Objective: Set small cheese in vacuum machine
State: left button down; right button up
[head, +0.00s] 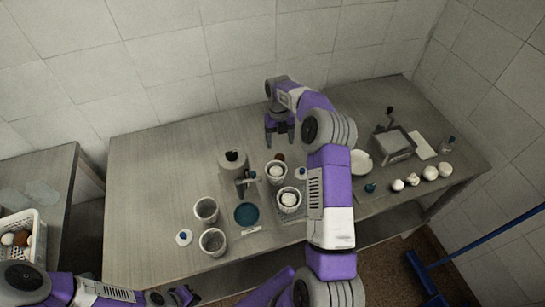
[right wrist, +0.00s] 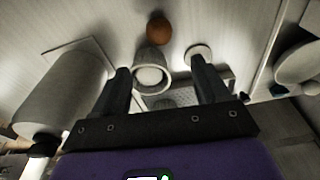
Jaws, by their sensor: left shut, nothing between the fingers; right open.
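White round cheeses sit in two perforated cups, a smaller one (head: 276,170) behind and a larger one (head: 289,199) in front, near the table's middle. The smaller cup also shows in the right wrist view (right wrist: 152,62), between and beyond my fingers. My right gripper (head: 279,138) is open and empty, above and behind these cups. My left gripper (head: 172,297) is shut and empty at the bottom left, in front of the table. A grey cylindrical device (head: 233,163) stands left of the cups, and a boxy device with a handle (head: 392,143) stands at the right. I cannot tell which is the vacuum machine.
Two empty cups (head: 206,208) and a teal disc (head: 247,214) are at the front left. A brown ball (right wrist: 159,28) lies by the small cup. Several white rounds (head: 413,180) line the front right. The table's left part (head: 150,170) is clear.

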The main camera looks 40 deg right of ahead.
aim_at(280, 155)
jog(key=shift+s+f+b, duration=0.1)
jog(key=shift+f+b, duration=0.4)
jog(key=shift+f, duration=0.3)
jog(key=shift+f+b, duration=0.35)
jog(key=shift+w+f+b, duration=0.35)
jog(key=shift+w+f, duration=0.05)
jog(key=shift+f, duration=0.35)
jog(key=shift+s+f, duration=0.25)
jog(key=shift+f, duration=0.75)
notch_tip(280, 155, down, 5)
jog(key=shift+d+r, duration=0.1)
jog(key=c, duration=1.2)
